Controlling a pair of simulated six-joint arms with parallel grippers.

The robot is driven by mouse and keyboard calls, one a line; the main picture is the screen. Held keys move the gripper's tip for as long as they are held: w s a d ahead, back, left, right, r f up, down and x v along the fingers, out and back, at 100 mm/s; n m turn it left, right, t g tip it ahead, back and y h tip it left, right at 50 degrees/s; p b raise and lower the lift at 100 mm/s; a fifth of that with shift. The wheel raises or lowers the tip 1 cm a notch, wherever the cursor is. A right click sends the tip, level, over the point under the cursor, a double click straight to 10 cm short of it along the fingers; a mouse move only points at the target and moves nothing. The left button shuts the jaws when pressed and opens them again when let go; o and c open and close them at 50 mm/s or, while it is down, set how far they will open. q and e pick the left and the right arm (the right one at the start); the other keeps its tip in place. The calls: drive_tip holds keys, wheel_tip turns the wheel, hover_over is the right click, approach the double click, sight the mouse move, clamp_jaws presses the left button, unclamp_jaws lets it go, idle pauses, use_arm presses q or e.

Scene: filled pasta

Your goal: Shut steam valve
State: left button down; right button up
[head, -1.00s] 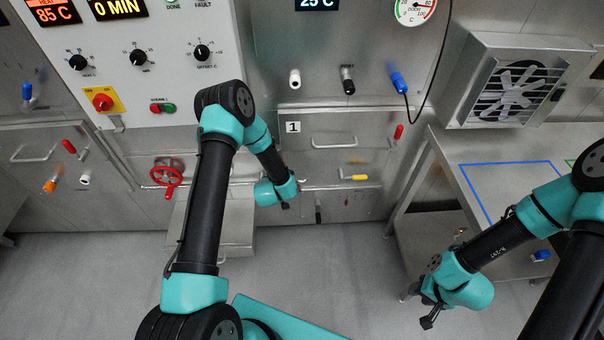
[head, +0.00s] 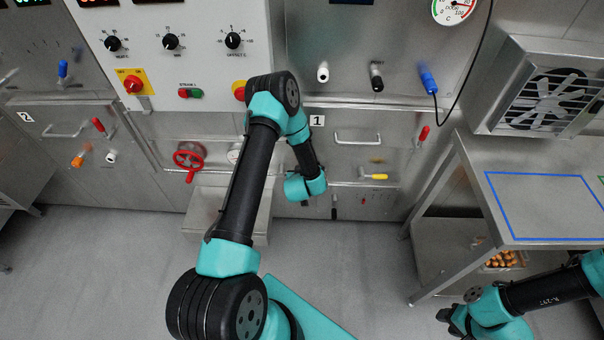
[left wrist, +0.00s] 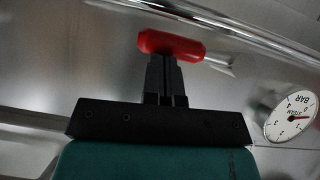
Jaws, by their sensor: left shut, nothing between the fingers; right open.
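In the left wrist view, a red handle (left wrist: 170,44) on a metal stem lies just beyond the tips of my left gripper (left wrist: 166,62). The gripper is shut with nothing between its fingers; whether it touches the handle I cannot tell. My right gripper (head: 447,318) is open and empty, low at the right.
A steel table (head: 540,205) with a blue outlined area stands at the right, with a tray of brown pieces (head: 505,260) on its lower shelf. A fan unit (head: 548,95) is above it. Drawer 1 (head: 358,137) and several coloured handles are on the cabinet. The floor (head: 370,270) is clear.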

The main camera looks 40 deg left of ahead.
use_arm(q)
drive_tip(key=shift+d, duration=0.1)
drive_tip(key=r+v, duration=0.1)
drive_tip(key=v, duration=0.5)
drive_tip(key=w+r+v, duration=0.1)
drive_tip(key=v, duration=0.5)
drive_tip(key=shift+r, duration=0.5)
drive_tip(key=s+d+f+m+g+h, duration=0.3)
drive_tip(key=s+d+m+g+h, duration=0.2)
drive_tip(key=s+d+g+h, duration=0.4)
drive_tip(key=s+d, duration=0.5)
drive_tip(key=d, duration=0.2)
drive_tip(key=shift+d+h, duration=0.25)
drive_tip(key=shift+h, duration=0.05)
